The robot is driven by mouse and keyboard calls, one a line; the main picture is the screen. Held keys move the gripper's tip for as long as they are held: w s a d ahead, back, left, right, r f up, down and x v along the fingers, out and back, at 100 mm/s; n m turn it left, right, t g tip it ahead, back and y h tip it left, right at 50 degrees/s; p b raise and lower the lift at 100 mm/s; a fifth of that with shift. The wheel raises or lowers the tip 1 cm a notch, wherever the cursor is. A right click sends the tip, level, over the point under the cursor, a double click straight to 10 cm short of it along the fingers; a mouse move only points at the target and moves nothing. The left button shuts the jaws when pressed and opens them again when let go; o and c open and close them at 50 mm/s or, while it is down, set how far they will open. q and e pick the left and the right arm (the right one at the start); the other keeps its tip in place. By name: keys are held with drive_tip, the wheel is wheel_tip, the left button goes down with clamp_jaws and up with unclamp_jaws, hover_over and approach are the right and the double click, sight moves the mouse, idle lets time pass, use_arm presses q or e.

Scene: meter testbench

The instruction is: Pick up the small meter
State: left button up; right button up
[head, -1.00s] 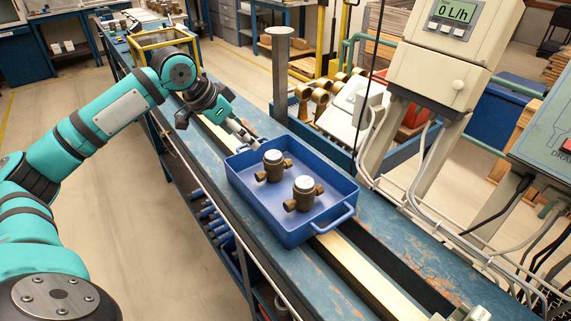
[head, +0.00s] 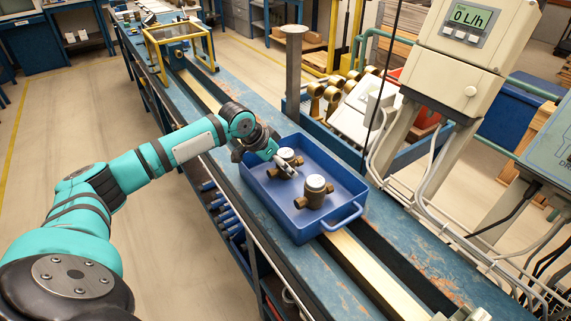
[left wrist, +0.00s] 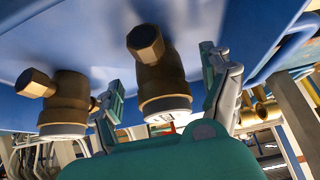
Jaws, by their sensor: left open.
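Two brass meters with white caps stand upright in a blue tray (head: 345,168). The far meter (head: 284,153) looks slightly smaller than the near meter (head: 316,192). My left gripper (head: 288,170) is at the far meter and partly covers it. In the left wrist view, which is upside down, the left gripper (left wrist: 162,72) is open, with one meter (left wrist: 160,85) in the space between its fingers. I cannot tell whether the fingers touch it. The other meter (left wrist: 66,100) is just left of the fingers, close to one of them. My right gripper is out of view.
The tray rests on a worn blue bench (head: 335,270) with a brass-coloured rail. A metal post (head: 293,75) stands behind the tray. A cream console with a display (head: 470,18) reading 0 L/h and cables are at right.

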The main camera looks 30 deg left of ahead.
use_arm(q)
drive_tip(key=shift+w+d+f, duration=0.15)
drive_tip(key=shift+w+f, duration=0.2)
drive_tip(key=shift+f, duration=0.2)
drive_tip(key=shift+r, duration=0.1)
clamp_jaws()
